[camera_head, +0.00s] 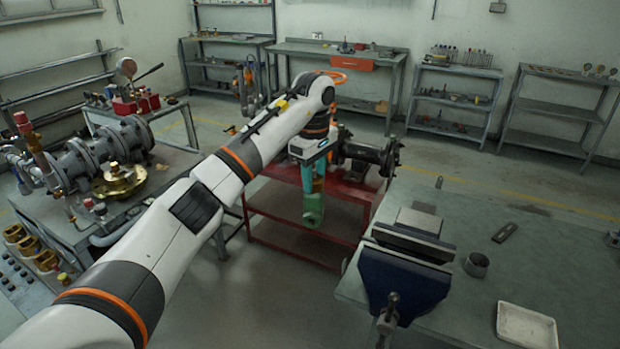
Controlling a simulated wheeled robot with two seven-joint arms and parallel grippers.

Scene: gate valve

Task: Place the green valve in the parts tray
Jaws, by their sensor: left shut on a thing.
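My left gripper (313,178) points down at the end of my white arm, in the middle of the view. It is shut on the green valve (314,208), which hangs below it in front of the red cart. The upper part of the valve is hard to tell apart from the fingers. The parts tray (527,326), a shallow white tray, lies at the near right on the green-topped bench, well apart from the valve. The tray looks empty. My right gripper is not in view.
A blue bench vise (403,279) stands at the bench's left edge, between valve and tray. A grey ring (476,265) and a small dark block (504,232) lie on the bench (570,265). A red cart (290,235) with a dark flanged part (370,154) stands behind the valve.

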